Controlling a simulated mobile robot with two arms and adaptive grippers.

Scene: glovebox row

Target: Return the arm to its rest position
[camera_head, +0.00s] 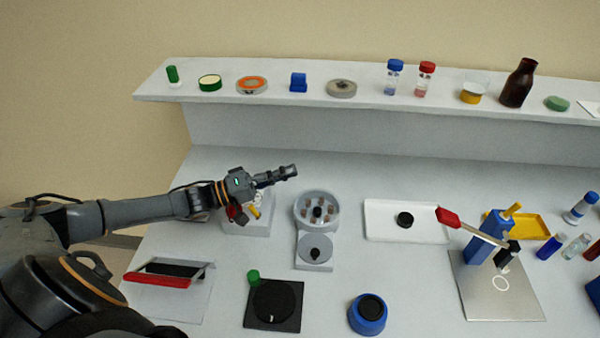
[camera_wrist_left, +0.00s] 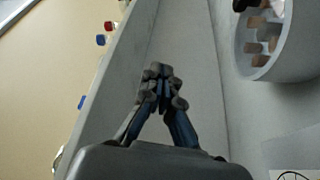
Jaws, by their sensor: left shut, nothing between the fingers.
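My left arm reaches in from the left in the head view, over the back left part of the white bench. My left gripper (camera_head: 288,172) is shut and empty, and points to the right above the bench. The left wrist view also shows the left gripper (camera_wrist_left: 160,72) with its fingertips together and nothing between them. Below the wrist stands a white box-like device (camera_head: 262,225) with red and yellow parts, partly hidden by the arm. My right gripper is in neither view.
A round grey device with a ring of slots (camera_head: 316,194) stands just right of the gripper. A shelf (camera_head: 215,98) with bottles and jars runs along the back. A white tray (camera_head: 380,232) and a blue press (camera_head: 474,250) stand to the right. A red-handled frame (camera_head: 157,281) is front left.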

